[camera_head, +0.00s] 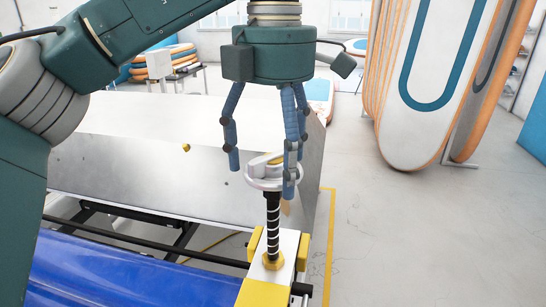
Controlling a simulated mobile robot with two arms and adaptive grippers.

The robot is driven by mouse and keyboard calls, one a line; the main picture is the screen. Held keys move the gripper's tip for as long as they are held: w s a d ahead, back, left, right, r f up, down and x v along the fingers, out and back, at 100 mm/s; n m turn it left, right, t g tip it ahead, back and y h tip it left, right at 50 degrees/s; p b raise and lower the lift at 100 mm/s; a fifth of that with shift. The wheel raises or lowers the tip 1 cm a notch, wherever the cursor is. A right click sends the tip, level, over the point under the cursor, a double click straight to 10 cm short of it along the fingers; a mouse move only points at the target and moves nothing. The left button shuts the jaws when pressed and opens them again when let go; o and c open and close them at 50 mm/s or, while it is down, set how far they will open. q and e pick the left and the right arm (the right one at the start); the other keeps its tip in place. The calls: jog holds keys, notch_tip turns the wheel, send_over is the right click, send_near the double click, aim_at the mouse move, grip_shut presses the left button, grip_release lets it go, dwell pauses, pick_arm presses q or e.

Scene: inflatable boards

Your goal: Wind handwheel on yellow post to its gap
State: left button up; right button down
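A pale handwheel (260,184) sits on top of a dark screw (273,225) with a white spiral band. The screw stands upright on the yellow-and-white post (265,292), with a yellow collar at its foot. A light tan piece shows on top of the wheel; I cannot make out a gap. My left gripper (262,178) points down over the wheel, its blue fingers spread. One finger hangs to the left, apart from the rim. The right-hand fingers overlap the wheel's right edge; I cannot tell if they touch it. My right gripper is out of view.
A long grey metal box (150,175) stands behind the post. A blue sheet (110,275) lies at lower left beside a dark rail. Inflatable boards (430,80) lean at upper right. The floor at right (430,240) is clear.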

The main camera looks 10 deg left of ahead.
pick_arm(q)
jog(key=shift+r, duration=0.1)
notch_tip(320, 180, up, 10)
jog(key=shift+d+f, duration=0.1)
notch_tip(320, 180, up, 2)
jog(key=shift+r, duration=0.1)
dwell(0.6)
jog(key=shift+w, duration=0.1)
